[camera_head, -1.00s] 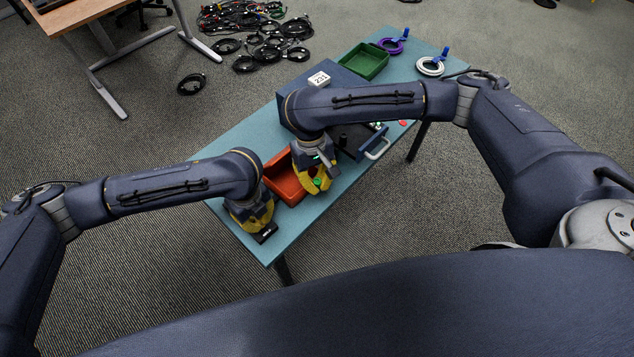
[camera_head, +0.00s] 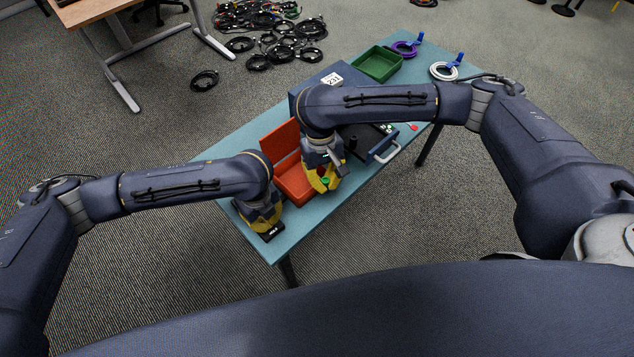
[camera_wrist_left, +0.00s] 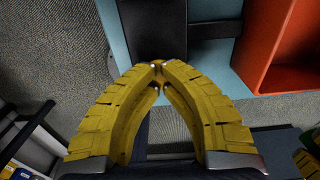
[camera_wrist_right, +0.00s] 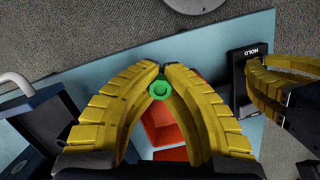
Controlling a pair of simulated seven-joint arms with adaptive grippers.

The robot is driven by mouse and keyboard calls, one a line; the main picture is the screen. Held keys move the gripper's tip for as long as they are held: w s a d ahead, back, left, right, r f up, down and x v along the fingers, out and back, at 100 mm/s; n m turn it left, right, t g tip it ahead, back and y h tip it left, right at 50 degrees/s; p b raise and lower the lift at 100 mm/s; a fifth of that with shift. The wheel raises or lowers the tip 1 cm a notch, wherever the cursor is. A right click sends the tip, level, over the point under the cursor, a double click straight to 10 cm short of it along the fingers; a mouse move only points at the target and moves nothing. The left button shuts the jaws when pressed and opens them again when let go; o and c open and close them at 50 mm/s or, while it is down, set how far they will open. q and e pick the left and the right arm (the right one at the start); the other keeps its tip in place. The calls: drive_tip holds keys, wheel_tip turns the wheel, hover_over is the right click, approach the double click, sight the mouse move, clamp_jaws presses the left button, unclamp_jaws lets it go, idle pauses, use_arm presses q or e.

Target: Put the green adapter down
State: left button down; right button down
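The green adapter (camera_wrist_right: 160,88) is a small green ring-shaped piece between the fingertips of my right gripper (camera_wrist_right: 162,72), which is shut on it. In the head view the adapter (camera_head: 325,182) shows at the tip of the right gripper (camera_head: 322,188), beside and over the near right part of the red bin (camera_head: 291,188). The bin (camera_wrist_right: 160,125) is partly hidden by the fingers in the right wrist view. My left gripper (camera_wrist_left: 159,66) is shut with its tips together and nothing seen between them; it is beside the black box marked HOLD (camera_wrist_right: 237,75).
A red panel (camera_head: 280,140) stands up at the bin's far side. A blue case (camera_head: 350,76) with an open drawer (camera_head: 384,150) is beyond the right gripper. A green tray (camera_head: 378,64), a purple cable ring (camera_head: 405,50) and a white one (camera_head: 444,71) lie at the far end.

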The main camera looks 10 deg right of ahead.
drive_tip(key=w+r+m, duration=0.2)
drive_tip(key=w+r, duration=0.4)
wheel_tip(320, 180, up, 4)
drive_tip(key=m+t+y, duration=0.1)
drive_tip(key=m+y, duration=0.1)
drive_tip(key=m, duration=0.9)
hover_over(300, 183)
drive_tip(key=shift+m, duration=0.3)
drive_tip(key=f, duration=1.8)
drive_tip(key=shift+w+d+f, duration=0.1)
drive_tip(key=shift+w+d, duration=0.05)
drive_tip(key=shift+d, duration=0.05)
drive_tip(key=shift+f, duration=0.35)
drive_tip(key=c, duration=1.6)
unclamp_jaws()
wheel_tip(300, 183, up, 12)
drive_tip(key=w+d, duration=0.1)
drive_tip(key=d, duration=0.1)
drive_tip(key=shift+w+r, duration=0.15)
drive_tip(key=shift+r, duration=0.05)
